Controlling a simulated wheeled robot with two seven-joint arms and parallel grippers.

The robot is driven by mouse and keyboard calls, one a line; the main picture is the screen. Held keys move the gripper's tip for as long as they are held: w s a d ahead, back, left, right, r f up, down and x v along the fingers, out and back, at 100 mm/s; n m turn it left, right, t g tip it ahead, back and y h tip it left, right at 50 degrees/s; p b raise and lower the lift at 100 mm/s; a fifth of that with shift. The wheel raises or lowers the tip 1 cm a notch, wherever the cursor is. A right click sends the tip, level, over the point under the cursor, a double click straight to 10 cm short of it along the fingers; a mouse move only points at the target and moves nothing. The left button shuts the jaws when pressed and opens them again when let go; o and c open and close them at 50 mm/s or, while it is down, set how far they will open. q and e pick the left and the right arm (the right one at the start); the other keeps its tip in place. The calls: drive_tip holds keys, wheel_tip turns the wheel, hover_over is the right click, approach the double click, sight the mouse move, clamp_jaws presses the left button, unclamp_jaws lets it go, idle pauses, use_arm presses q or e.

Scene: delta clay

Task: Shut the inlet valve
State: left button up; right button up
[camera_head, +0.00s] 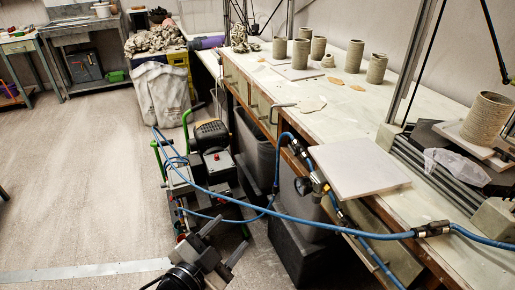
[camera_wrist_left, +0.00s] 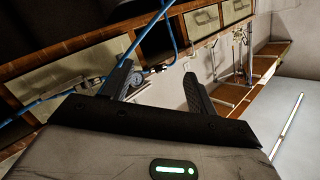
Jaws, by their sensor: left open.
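A fitting with a small round gauge, which looks like the inlet valve (camera_head: 318,182), sits on the blue hose line at the table's front edge, beside a pale square board. Its handle is too small to make out. My left gripper (camera_head: 224,241) is open and empty, low in front of the table, left of and below the valve. Its two dark fingers (camera_wrist_left: 158,75) stand apart. My right gripper is not in view.
Blue hoses (camera_head: 300,217) cross in front of the table to a compressor-like machine (camera_head: 212,160). Dark bins stand under the table. The board (camera_head: 358,166) lies by the table edge; clay cylinders (camera_head: 354,56) stand farther back. The floor at left is clear.

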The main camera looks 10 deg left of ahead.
use_arm(q)
drive_tip(key=w+d+r+m+g+h+b, duration=0.15)
drive_tip(key=w+r+m+h, duration=0.4)
drive_tip(key=m, duration=0.75)
drive_tip(key=w+d+r+m+g+h, duration=0.2)
drive_tip(key=r+m+h, duration=0.5)
drive_tip(key=m, duration=0.6)
drive_tip(key=m+g+y, duration=0.3)
drive_tip(key=m+y, duration=0.4)
drive_tip(key=m, duration=0.6)
approach(291, 149)
drive_tip(key=shift+h, duration=0.25)
drive_tip(key=x, duration=0.7)
drive_tip(key=shift+w+d+f, duration=0.2)
drive_tip(key=shift+w+f, duration=0.05)
drive_tip(key=shift+f, duration=0.05)
drive_tip(key=c, duration=1)
